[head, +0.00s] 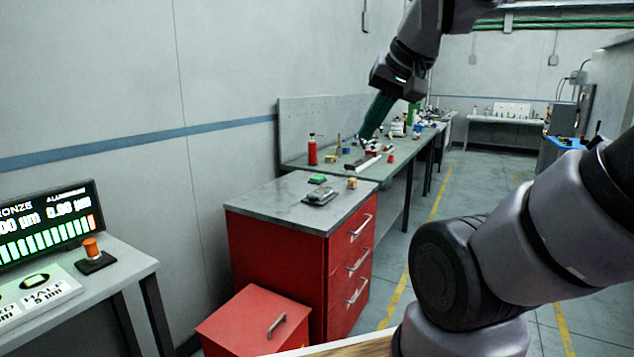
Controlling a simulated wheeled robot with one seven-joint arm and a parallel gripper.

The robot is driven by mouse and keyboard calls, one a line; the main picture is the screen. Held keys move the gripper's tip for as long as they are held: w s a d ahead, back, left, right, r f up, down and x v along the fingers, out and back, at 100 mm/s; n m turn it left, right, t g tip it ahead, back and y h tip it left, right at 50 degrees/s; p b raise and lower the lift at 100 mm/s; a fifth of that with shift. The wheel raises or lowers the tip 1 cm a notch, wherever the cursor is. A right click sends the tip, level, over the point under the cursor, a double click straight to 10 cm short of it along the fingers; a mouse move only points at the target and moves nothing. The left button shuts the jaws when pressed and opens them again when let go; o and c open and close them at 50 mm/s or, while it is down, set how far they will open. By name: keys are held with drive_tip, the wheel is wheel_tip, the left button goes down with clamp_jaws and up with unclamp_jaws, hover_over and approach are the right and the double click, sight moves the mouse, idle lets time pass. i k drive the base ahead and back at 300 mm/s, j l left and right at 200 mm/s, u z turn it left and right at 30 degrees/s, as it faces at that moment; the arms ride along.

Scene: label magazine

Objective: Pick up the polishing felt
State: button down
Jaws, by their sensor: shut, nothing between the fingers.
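My gripper (365,132) is a dark green tapered shape at the end of my arm, pointing down and to the left. It is shut and empty. In the picture its tip is in front of the long workbench. I cannot tell for sure which thing is the polishing felt. On the grey top of the red drawer cabinet (280,208) lie a small green item (317,179), a grey flat item (320,197) and a small tan block (352,183). These lie below and to the left of my gripper in the picture, apart from it.
The long workbench (300,163) behind the cabinet carries a red bottle (312,151) and several small items. A red box (255,325) stands before the cabinet. A table with a display (50,225) is at left. The floor at right (445,205) is clear.

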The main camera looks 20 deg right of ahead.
sight(351, 181)
drive_tip(key=i+l, duration=0.3)
drive_tip(key=i+l+u, duration=0.1)
drive_tip(key=i+l, duration=0.2)
drive_tip(key=l, duration=0.25)
drive_tip(key=i+l, duration=0.3)
drive_tip(key=i+l+u, duration=0.1)
drive_tip(key=i+l, duration=0.15)
drive_tip(key=l, duration=0.3)
drive_tip(key=i+l, duration=0.3)
drive_tip(key=l, duration=0.15)
drive_tip(key=i+l+u, duration=0.1)
drive_tip(key=i+l, duration=0.15)
drive_tip(key=l, duration=0.2)
drive_tip(key=i+l, duration=0.25)
drive_tip(key=l, duration=0.25)
drive_tip(key=i+l+u, duration=0.1)
drive_tip(key=i+l, duration=0.15)
drive_tip(key=l, duration=0.2)
